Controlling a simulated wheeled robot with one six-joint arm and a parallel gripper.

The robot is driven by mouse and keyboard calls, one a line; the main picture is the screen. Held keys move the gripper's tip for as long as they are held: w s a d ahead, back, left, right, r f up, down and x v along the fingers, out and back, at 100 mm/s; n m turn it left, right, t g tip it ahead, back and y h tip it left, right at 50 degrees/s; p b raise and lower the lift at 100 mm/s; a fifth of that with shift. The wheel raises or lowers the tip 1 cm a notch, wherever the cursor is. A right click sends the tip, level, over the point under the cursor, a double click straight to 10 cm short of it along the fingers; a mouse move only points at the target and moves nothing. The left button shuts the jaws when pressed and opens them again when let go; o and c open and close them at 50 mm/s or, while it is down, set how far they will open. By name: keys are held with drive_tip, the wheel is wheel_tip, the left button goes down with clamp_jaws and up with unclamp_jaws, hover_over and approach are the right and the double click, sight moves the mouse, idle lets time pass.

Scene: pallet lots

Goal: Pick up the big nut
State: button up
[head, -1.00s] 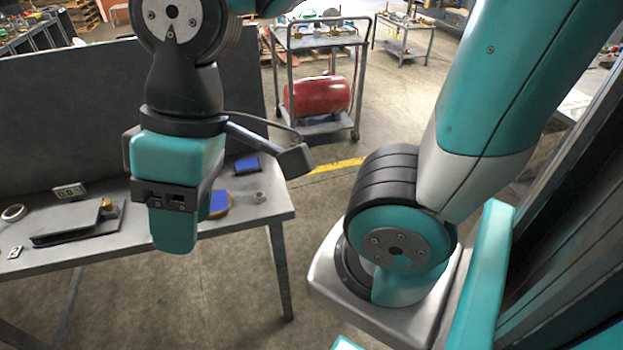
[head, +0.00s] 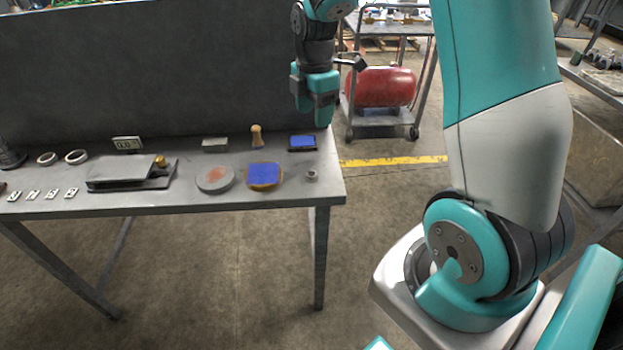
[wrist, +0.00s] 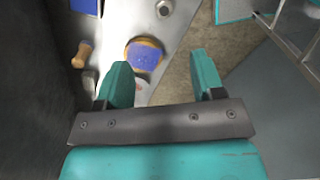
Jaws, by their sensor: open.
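The big nut (head: 312,176) is a small grey ring-like piece near the right front corner of the grey table (head: 215,200). It also shows at the top of the wrist view (wrist: 165,8), beyond my fingertips. My gripper (head: 318,102) appears at the table's back right in the head view, with its fingers pointing down. In the wrist view my gripper (wrist: 162,75) has its two teal fingers wide apart with nothing between them. The nut lies apart from the fingers and is not hidden.
A blue-topped round pad (head: 264,175) lies left of the nut. A blue pad (head: 302,142) and a wooden-handled stamp (head: 256,135) are behind. A grey disc (head: 215,179) lies farther left. A dark panel (head: 150,75) stands along the table's back. A cart holds a red tank (head: 380,87).

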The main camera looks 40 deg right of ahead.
hover_over(314, 172)
wheel_tip(314, 172, down, 11)
drive_tip(key=shift+w, duration=0.15)
drive_tip(key=f, duration=0.2)
drive_tip(key=f+p, duration=0.1)
drive_tip(key=f, duration=0.2)
drive_tip(key=shift+s+f, duration=0.2)
drive_tip(key=shift+f, duration=0.1)
drive_tip(key=shift+c, duration=0.4)
drive_tip(key=c, duration=0.9)
